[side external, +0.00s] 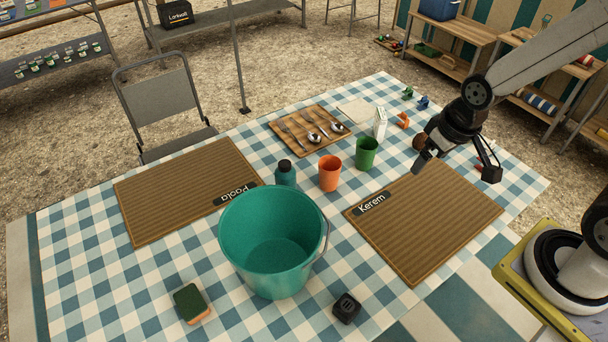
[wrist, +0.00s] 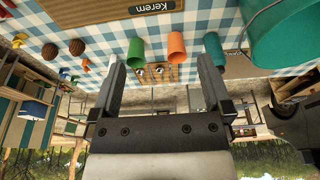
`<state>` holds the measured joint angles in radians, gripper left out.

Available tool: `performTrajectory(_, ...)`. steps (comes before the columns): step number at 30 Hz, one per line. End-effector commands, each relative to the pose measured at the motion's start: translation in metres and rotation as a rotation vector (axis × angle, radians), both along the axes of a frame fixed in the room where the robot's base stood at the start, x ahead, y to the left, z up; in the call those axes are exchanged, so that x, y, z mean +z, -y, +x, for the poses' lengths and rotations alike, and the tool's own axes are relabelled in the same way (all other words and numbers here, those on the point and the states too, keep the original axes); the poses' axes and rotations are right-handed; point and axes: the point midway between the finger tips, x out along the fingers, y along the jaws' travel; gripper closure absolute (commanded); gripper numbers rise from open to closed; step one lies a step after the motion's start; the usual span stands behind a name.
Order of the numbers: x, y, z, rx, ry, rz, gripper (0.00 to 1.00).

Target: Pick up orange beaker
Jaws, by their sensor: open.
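The orange beaker (side external: 330,175) stands upright on the checked tablecloth, between the teal bottle and the green beaker (side external: 366,154). My gripper (side external: 457,168) is open and empty, in the air above the far part of the Kerem mat, to the right of both beakers. In the wrist view the scene is upside down. There the orange beaker (wrist: 176,46) shows beyond the open fingers (wrist: 162,64), between their tips in the picture but well away from them. The green beaker (wrist: 136,52) appears near the left finger.
The teal bottle (side external: 286,174) stands close left of the orange beaker, and a large teal bucket (side external: 250,250) stands in front. A wooden board (side external: 289,133) with cutlery lies behind. The Kerem mat (side external: 430,235) is bare. A sponge (side external: 191,303) and black cube (side external: 346,308) lie near the front.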

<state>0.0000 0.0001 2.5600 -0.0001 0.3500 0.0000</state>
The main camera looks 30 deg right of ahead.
Motion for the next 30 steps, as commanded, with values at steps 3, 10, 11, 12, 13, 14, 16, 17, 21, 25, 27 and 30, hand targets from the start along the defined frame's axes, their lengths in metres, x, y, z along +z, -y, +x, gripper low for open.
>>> performTrajectory(3, 0.0, 0.0, 0.0, -0.001, -0.001, 0.001, 0.0)
performTrajectory(10, -0.007, -0.002, -0.001, -0.063, -0.043, 0.037, 0.0)
performTrajectory(11, -0.009, -0.003, -0.001, -0.081, -0.055, 0.049, 0.0)
performTrajectory(12, -0.012, -0.004, -0.001, -0.107, -0.075, 0.065, 0.0)
performTrajectory(13, -0.014, -0.006, -0.002, -0.129, -0.09, 0.08, 0.0)
performTrajectory(14, -0.016, -0.007, -0.001, -0.154, -0.106, 0.096, 0.0)
performTrajectory(16, -0.023, -0.011, -0.002, -0.221, -0.151, 0.138, 0.0)
performTrajectory(17, -0.026, -0.013, -0.002, -0.253, -0.171, 0.159, 0.0)
performTrajectory(21, -0.04, -0.025, -0.001, -0.408, -0.27, 0.266, 0.0)
performTrajectory(25, -0.052, -0.037, 0.004, -0.553, -0.356, 0.371, 0.0)
performTrajectory(27, -0.058, -0.044, 0.008, -0.629, -0.399, 0.43, 0.0)
performTrajectory(30, -0.066, -0.053, 0.015, -0.738, -0.457, 0.517, 0.0)
